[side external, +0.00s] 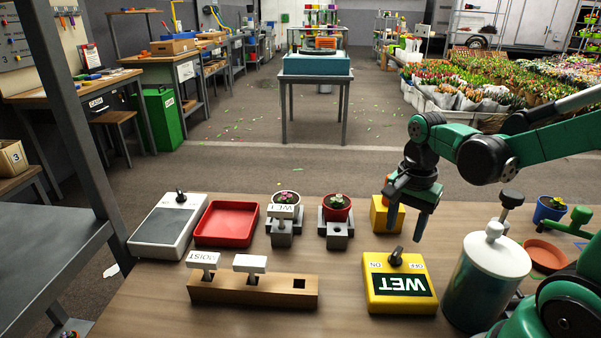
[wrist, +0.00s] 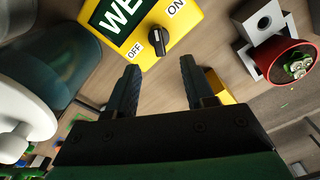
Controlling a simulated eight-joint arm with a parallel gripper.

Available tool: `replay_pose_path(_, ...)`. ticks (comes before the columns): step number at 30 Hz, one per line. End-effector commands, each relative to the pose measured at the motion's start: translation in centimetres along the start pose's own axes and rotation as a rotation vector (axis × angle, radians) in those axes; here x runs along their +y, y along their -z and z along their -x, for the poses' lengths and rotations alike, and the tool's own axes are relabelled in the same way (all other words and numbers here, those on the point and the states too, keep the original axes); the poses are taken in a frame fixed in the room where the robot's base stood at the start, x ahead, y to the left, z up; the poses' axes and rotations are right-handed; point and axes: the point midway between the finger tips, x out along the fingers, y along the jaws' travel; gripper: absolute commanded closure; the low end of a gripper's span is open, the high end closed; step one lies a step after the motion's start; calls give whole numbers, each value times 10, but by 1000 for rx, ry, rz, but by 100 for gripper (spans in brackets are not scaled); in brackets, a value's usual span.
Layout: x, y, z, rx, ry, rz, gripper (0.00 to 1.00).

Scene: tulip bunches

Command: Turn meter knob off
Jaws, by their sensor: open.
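The yellow meter (side external: 371,300) lies on the table with a dark screen reading WET. Its black knob (side external: 396,257) stands on the far edge, between the OFF and ON labels. In the wrist view the knob (wrist: 155,42) sits just beyond the fingertips, roughly centred between them; I cannot tell for sure which label it points to. My gripper (side external: 405,220) is open and empty, fingers pointing down, above and behind the knob in the side view. Both fingers (wrist: 159,66) show in the wrist view, apart from the knob.
A lidded canister (side external: 486,280) stands close to the right of the meter. A yellow block (side external: 380,217) is behind it, near my gripper. Potted plants in grey holders, a red tray (side external: 226,224), a grey device (side external: 165,228) and a wooden sign rack (side external: 240,291) stand left.

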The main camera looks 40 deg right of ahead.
Motion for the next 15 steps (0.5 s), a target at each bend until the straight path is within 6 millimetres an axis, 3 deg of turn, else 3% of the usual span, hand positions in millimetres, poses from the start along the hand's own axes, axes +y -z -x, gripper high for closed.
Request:
replay_pose_path(9,-1,0,-33,2,3,5,53)
replay_pose_path(15,0,0,-45,2,4,6,53)
